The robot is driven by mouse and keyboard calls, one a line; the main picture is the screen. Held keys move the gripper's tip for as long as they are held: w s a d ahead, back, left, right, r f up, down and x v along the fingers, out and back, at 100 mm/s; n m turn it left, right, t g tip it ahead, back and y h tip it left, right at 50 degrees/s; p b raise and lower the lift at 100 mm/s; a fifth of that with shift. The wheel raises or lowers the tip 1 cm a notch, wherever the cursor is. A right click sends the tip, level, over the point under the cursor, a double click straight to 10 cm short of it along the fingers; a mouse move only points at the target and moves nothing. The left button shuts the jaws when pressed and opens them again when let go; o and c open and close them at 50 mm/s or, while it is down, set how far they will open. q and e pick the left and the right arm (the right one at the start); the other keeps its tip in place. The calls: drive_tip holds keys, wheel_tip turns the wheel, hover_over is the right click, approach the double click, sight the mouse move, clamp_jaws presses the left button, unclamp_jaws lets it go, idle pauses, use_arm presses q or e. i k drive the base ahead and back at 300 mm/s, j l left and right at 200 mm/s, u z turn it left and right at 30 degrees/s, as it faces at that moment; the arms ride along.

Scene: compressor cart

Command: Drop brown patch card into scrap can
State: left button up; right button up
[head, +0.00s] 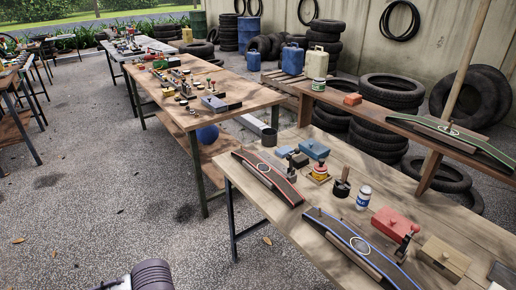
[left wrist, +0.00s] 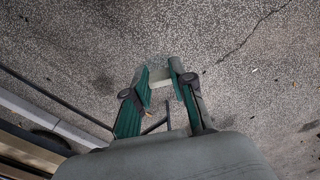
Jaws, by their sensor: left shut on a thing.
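In the left wrist view my left gripper (left wrist: 160,82) is shut, with a small pale, flat piece (left wrist: 159,74) between its green-padded fingertips. It looks like the patch card, though it shows pale beige rather than clearly brown. It hangs over bare gravelly ground.
The near table holds curved gauges, a red box (head: 394,222), a tan box (head: 443,257), a blue box (head: 314,149) and a white bottle (head: 363,197). A second table (head: 250,92) stands beyond. Tyres (head: 374,136) line the wall. The ground at left (head: 110,190) is clear.

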sight(267, 139)
drive_tip(key=i+j+z, duration=0.1)
drive_tip(key=z, duration=0.3)
drive_tip(key=i+j+z, duration=0.1)
drive_tip(key=z, duration=0.35)
drive_tip(key=i+j+z, duration=0.1)
drive_tip(key=j, duration=0.3)
drive_tip(key=i+j+z, duration=0.15)
drive_tip(key=j, duration=0.25)
drive_tip(key=i+j+z, duration=0.1)
drive_tip(key=j, duration=0.35)
drive_tip(key=i+j+z, duration=0.1)
drive_tip(key=i+j, duration=0.15)
drive_tip(key=j, duration=0.2)
drive_tip(key=i+j+z, duration=0.15)
drive_tip(key=j, duration=0.3)
